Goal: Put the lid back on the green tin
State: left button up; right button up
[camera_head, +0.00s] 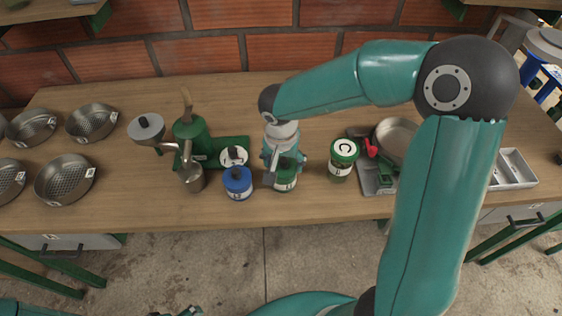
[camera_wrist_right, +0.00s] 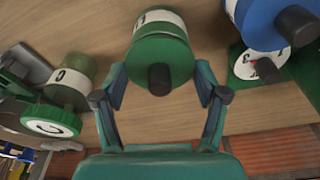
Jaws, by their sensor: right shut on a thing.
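The green tin (camera_head: 286,184) with a white label stands near the table's front edge in the head view, partly hidden by my right gripper (camera_head: 284,168). In the right wrist view its white label band (camera_wrist_right: 158,19) shows behind the green lid (camera_wrist_right: 150,60) with a black knob. The fingers of my right gripper (camera_wrist_right: 160,92) are closed against opposite sides of the lid. The lid is over the tin's top; I cannot tell whether it is fully seated. My left gripper (camera_head: 180,312) barely shows at the bottom edge, its jaws unclear.
A blue tin (camera_head: 238,184) stands close on the left. A green-lidded jar (camera_head: 343,156) marked C stands on the right. A green grinder (camera_head: 190,138) and several metal sieves (camera_head: 66,180) are farther left; a metal pan (camera_head: 397,140) is on the right.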

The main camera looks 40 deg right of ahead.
jog(key=shift+f+b, duration=0.15)
jog(key=shift+b, duration=0.95)
dwell(1.9)
dwell(0.3)
jog(key=o, duration=0.9)
jog(key=shift+o, duration=0.2)
jog(key=shift+s+r+p, duration=0.1)
jog(key=shift+r+p, duration=2.1)
jog(key=shift+r, duration=1.35)
grip_shut()
